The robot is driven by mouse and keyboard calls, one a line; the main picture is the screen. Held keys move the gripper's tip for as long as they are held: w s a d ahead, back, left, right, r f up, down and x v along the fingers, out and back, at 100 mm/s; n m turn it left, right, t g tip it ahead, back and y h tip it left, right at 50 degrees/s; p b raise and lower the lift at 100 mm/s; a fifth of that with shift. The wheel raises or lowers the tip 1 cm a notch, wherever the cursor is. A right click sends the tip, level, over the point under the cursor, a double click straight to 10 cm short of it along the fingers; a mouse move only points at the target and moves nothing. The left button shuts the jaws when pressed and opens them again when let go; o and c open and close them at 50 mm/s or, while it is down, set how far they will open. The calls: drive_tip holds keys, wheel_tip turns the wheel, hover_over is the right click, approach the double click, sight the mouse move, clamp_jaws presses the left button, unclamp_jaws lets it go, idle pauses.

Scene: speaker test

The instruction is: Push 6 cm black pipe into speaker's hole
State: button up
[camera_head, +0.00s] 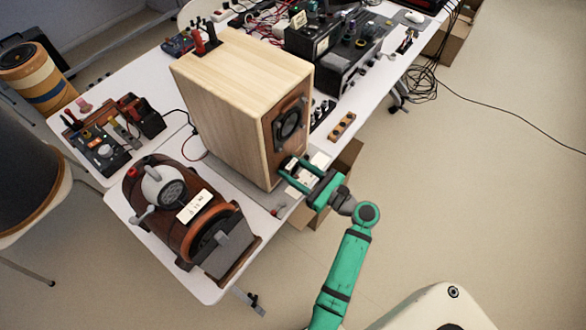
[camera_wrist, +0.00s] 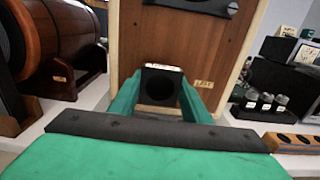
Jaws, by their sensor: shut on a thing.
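The wooden speaker (camera_head: 245,105) stands upright on the white table, its brown front panel facing right. In the wrist view the panel (camera_wrist: 185,50) fills the background, with the dark driver's rim at the top. My green gripper (camera_head: 293,172) is at the lower part of this panel. In the wrist view my gripper (camera_wrist: 161,88) is shut on the black pipe (camera_wrist: 148,94), whose round dark opening faces the camera and whose top carries a pale label. The speaker's hole is hidden behind the pipe. I cannot tell whether the pipe's far end is inside it.
A brown drum-shaped machine (camera_head: 185,215) stands left of the speaker. A wooden block with holes (camera_head: 342,126) and small jars (camera_wrist: 265,100) are to the right. Black electronic boxes (camera_head: 335,55) stand at the back.

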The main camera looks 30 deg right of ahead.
drive_tip(key=o, duration=1.3)
drive_tip(key=shift+c, duration=0.2)
drive_tip(key=v, duration=1)
drive_tip(key=shift+s+d, duration=0.15)
drive_tip(key=shift+s, duration=0.15)
drive_tip(key=shift+s+d+f, duration=0.1)
drive_tip(key=shift+s, duration=0.05)
